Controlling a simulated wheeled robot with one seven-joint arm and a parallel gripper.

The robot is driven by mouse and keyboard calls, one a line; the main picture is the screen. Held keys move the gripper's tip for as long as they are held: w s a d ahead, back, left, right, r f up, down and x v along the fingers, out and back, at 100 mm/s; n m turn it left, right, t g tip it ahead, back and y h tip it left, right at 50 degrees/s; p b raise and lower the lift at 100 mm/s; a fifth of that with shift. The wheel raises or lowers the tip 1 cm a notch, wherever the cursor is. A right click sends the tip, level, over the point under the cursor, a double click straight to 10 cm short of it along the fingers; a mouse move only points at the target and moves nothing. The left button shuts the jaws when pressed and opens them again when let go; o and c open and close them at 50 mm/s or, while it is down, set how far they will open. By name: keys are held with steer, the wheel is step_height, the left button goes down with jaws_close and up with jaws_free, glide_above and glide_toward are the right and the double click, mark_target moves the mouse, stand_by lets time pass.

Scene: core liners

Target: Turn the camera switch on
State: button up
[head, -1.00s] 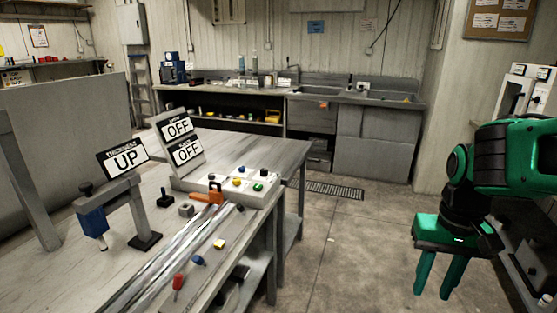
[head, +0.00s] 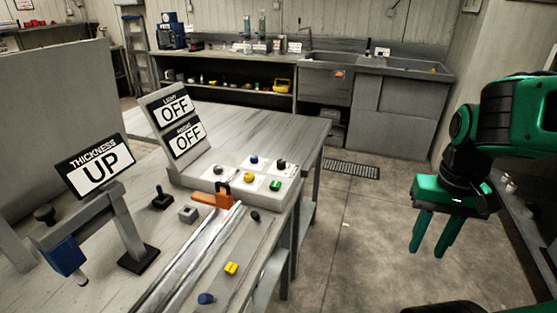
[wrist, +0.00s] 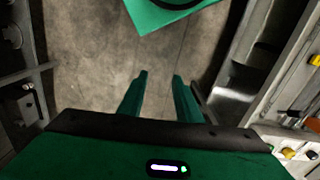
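A grey control box (head: 195,180) stands on the workbench in the head view. Its upright back carries two white signs reading OFF, an upper one (head: 173,108) and a lower one (head: 186,137); their small headings are hard to read. Its low top has white plates with small grey, blue (head: 254,160), black (head: 281,164), yellow (head: 250,177) and green (head: 275,185) knobs. I cannot tell which is the camera switch. My gripper (head: 431,247) hangs over the floor, right of the bench and well apart from the box. Its fingers are apart and empty, also in the wrist view (wrist: 160,78).
The workbench (head: 265,125) holds a THICKNESS UP sign (head: 95,166) on a stand, an orange clamp (head: 217,195), and loose yellow (head: 231,268) and blue (head: 206,298) pieces. Open floor (head: 350,220) lies between bench and gripper. A sink counter (head: 400,110) runs along the back.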

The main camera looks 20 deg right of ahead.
steer(key=o, duration=0.3)
steer(key=shift+r, duration=0.1)
steer(key=w+r+n, duration=0.3)
steer(key=w, duration=0.4)
steer(key=w+r+n, duration=0.2)
steer(key=w+r, duration=0.1)
steer(key=w, duration=0.3)
steer(key=n, duration=1.5)
glide_above(281, 161)
step_height(281, 161, down, 3)
step_height(281, 161, down, 10)
steer(key=shift+f, duration=0.1)
steer(key=shift+c, duration=0.4)
steer(key=c, duration=0.9)
